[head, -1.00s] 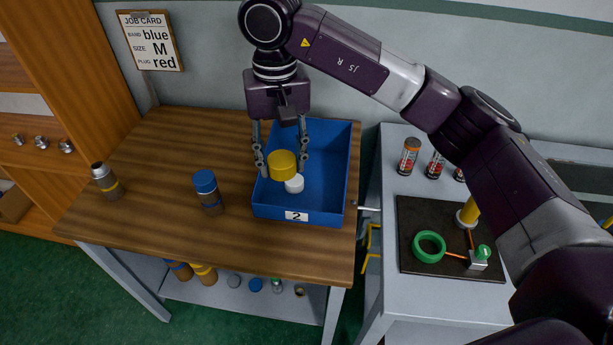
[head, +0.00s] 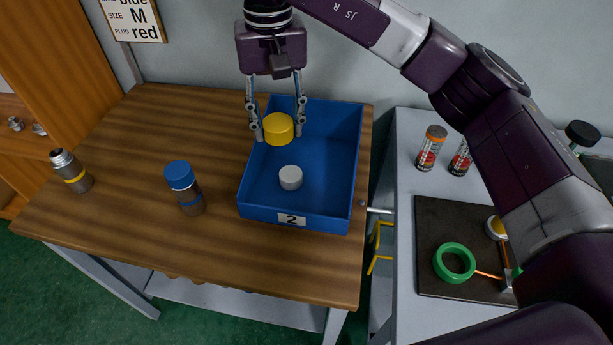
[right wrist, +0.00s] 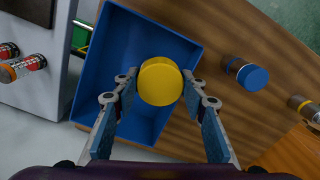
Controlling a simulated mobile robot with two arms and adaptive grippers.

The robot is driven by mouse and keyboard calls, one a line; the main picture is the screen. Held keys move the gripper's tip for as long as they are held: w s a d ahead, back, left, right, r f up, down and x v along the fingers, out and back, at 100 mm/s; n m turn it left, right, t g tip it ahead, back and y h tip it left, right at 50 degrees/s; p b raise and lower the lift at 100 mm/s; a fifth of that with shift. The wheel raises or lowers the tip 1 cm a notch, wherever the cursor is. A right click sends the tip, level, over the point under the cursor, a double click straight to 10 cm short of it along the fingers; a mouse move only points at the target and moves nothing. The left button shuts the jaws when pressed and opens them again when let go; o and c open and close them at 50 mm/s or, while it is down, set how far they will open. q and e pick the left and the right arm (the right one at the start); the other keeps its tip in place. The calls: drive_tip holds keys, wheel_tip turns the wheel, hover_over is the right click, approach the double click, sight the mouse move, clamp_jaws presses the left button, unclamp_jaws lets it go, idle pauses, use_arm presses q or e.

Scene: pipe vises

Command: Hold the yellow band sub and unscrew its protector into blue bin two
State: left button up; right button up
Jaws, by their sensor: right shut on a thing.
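The yellow band sub (head: 72,171) stands on the left of the wooden table, a dark cylinder with a yellow band and a bare metal top. The yellow protector (head: 278,129) is between the fingers of my right gripper (head: 277,126), which is shut on it. It hangs over the left back part of blue bin two (head: 345,170), marked with a 2. The right wrist view also shows the protector (right wrist: 160,82) between both fingers, above the blue bin (right wrist: 113,60). My left gripper is not in view.
A white cap (head: 291,178) lies in the bin. A blue-capped sub (head: 184,187) stands left of the bin. On the grey table at right are a dark board (head: 430,220) with a green ring (head: 454,262) and orange-topped cylinders (head: 431,147). A job card (head: 133,18) hangs behind.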

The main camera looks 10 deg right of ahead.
drive_tip(key=shift+w+f, duration=0.15)
drive_tip(key=shift+f, duration=0.35)
drive_tip(key=p, duration=0.3)
hover_over(285, 202)
wheel_tip(285, 202, down, 15)
drive_tip(key=shift+f, duration=0.15)
wheel_tip(285, 202, down, 4)
drive_tip(key=shift+f+p, duration=0.1)
drive_tip(key=shift+p, duration=0.35)
drive_tip(key=shift+f, duration=0.1)
drive_tip(key=o, duration=1.3)
